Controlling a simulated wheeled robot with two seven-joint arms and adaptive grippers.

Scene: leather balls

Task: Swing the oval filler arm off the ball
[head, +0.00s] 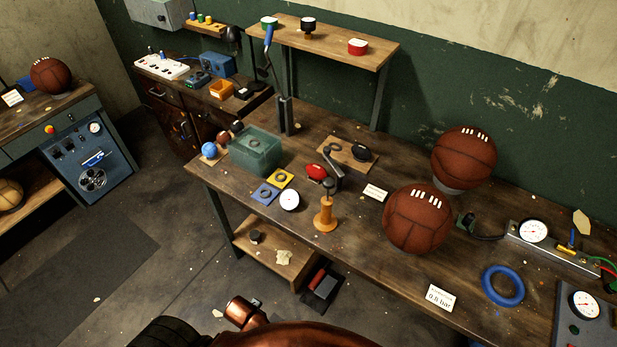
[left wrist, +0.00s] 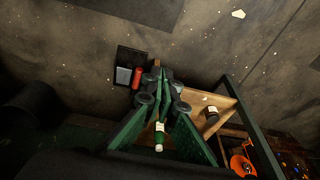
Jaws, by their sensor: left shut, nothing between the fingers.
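Two brown leather balls are on the bench in the head view. The nearer ball (head: 417,218) sits by the front; the farther ball (head: 464,157) rests on a pale cup. A dark jointed arm (head: 333,157) stands near a red oval piece (head: 317,172) and an orange post (head: 325,215), left of both balls. A black oval piece (head: 362,153) lies on a wooden board. I cannot tell which is the oval filler arm. My left gripper (left wrist: 158,85) is shut and empty in the left wrist view, low near the bench's lower shelf (left wrist: 229,104). My right gripper is out of view.
The lower shelf also shows in the head view (head: 275,255). A red cylinder (left wrist: 137,77) lies on the floor. A green bin (head: 256,150), a blue ring (head: 502,285) and gauges (head: 533,231) occupy the bench. Another ball (head: 50,75) is at left.

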